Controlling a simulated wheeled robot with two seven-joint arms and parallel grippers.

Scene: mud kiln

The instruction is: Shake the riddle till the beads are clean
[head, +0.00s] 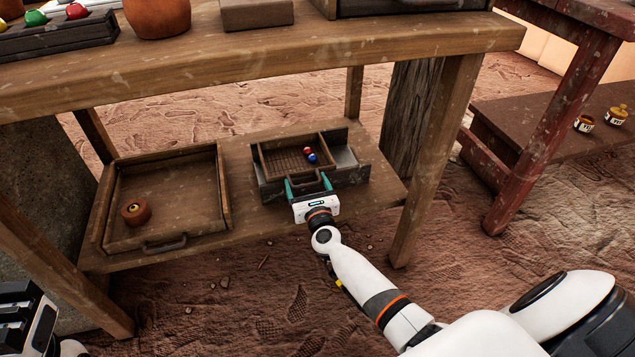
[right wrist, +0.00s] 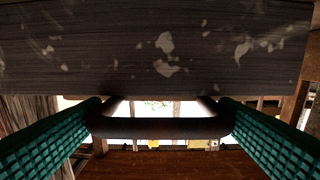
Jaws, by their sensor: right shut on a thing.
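The riddle (head: 271,160) is a wooden box with a mesh floor, set in a dark trough (head: 346,158) on the low shelf. Red and blue beads (head: 312,158) lie on its mesh at the right side. My right gripper (head: 309,185) is at the riddle's front, its green fingers shut on the dark bar handle (right wrist: 160,127). In the right wrist view the fingers flank the handle at both ends, below a dark speckled wooden face (right wrist: 150,50). My left gripper (head: 25,320) shows only partly at the lower left corner; its fingers are unclear.
A shallow wooden tray (head: 226,190) with a small round pot (head: 136,212) stands left on the low shelf (head: 245,225). The bench top (head: 260,60) overhangs above, with legs at both sides. A red-brown table (head: 545,130) stands right.

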